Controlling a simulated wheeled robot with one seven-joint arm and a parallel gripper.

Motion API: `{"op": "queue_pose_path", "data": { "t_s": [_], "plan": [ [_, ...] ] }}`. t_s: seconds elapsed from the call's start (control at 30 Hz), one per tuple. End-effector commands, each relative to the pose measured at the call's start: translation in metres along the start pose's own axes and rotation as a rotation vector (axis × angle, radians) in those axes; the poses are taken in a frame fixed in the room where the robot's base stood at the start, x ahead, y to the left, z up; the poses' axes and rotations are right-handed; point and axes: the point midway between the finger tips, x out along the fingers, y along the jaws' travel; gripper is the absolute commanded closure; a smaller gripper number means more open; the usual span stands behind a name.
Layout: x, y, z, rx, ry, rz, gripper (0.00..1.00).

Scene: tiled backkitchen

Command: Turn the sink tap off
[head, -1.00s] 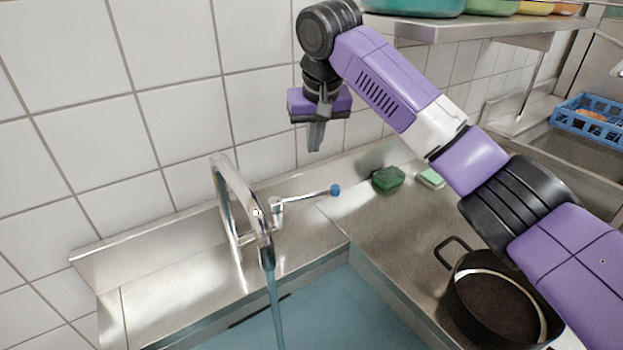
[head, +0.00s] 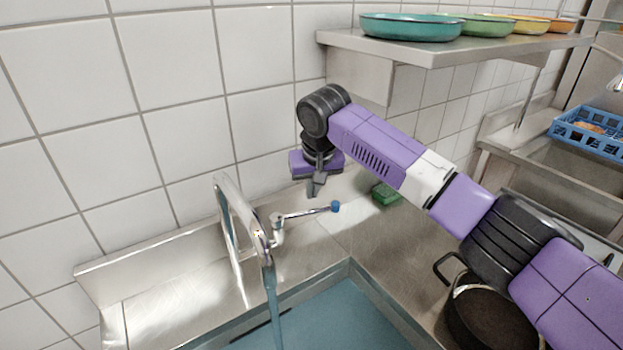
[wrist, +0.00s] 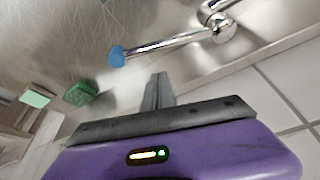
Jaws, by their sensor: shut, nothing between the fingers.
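The chrome sink tap (head: 234,212) has a tall curved spout, and a stream of water (head: 273,300) runs from it into the sink. Its lever (head: 303,213) points right and ends in a blue tip (head: 335,207). In the wrist view the lever (wrist: 170,43) crosses the upper part, with the blue tip (wrist: 117,56) at its left end. My gripper (head: 313,194) is shut and empty, pointing down, just above and behind the lever near its blue end. In the wrist view the fingers (wrist: 157,82) appear just below the lever, with a small gap between them.
The sink basin (head: 330,320) is in front of the tap. A green sponge (head: 385,193) lies on the counter to the right. A black pan (head: 492,318) stands at the lower right. A shelf (head: 450,50) with several coloured pans hangs above my arm. A tiled wall is close behind.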

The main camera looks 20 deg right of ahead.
Motion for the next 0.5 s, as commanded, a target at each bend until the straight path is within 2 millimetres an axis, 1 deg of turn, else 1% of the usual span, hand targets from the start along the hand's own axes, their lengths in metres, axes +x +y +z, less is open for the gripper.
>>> {"op": "queue_pose_path", "data": {
  "t_s": [0.23,0.5],
  "plan": [
    [-0.004,0.000,0.019,-0.001,0.000,-0.001,1.00],
    [-0.004,-0.001,0.027,0.000,-0.001,-0.001,1.00]
  ]
}}
